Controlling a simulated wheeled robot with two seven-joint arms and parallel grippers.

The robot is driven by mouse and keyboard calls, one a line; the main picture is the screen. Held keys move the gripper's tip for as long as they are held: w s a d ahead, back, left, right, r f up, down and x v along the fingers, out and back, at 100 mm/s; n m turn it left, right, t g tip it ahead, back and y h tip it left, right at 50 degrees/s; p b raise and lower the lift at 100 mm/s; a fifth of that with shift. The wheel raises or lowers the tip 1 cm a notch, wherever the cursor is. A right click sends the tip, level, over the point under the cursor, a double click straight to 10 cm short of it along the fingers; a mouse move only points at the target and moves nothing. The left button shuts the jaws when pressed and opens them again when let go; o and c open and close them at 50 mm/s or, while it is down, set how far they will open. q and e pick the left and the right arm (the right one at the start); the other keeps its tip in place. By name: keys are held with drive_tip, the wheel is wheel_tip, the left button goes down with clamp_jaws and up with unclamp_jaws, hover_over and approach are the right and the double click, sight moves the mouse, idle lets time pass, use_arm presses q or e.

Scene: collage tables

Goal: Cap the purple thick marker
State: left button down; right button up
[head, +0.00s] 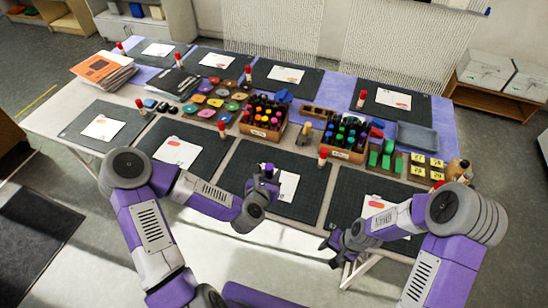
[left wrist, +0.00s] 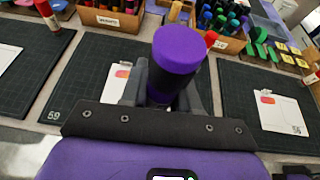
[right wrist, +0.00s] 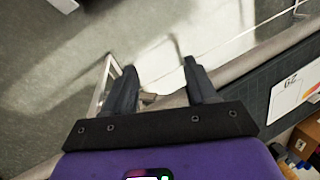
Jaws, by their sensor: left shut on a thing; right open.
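The purple thick marker (left wrist: 176,62) stands roughly upright in my left gripper (left wrist: 164,95), its wide purple top over a dark barrel. I cannot tell if that top is a cap or the marker's own end; the lower part is hidden by the fingers. In the head view the marker (head: 269,171) and my left gripper (head: 264,184) are above the front middle cutting mat. My right gripper (head: 333,250) is open and empty by the table's front edge, with its fingers apart in the right wrist view (right wrist: 158,82). I cannot make out a separate purple cap.
Wooden boxes of markers (head: 262,132) (head: 342,155) stand mid-table. Dark cutting mats (head: 240,165) with papers line the table, red-capped glue sticks (head: 323,158) among them. Green blocks (head: 374,158) and a grey tray (head: 416,137) are to the right. Open floor lies before the table.

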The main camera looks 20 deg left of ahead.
drive_tip(key=s+d+f+t+b, duration=0.1)
drive_tip(key=s+d+f+b, duration=0.1)
drive_tip(key=s+f+b, duration=0.6)
wheel_tip(320, 180, down, 5)
drive_tip(key=shift+s+d+r+y, duration=0.2)
drive_tip(key=shift+s+y, duration=0.1)
drive_tip(key=shift+s, duration=0.45)
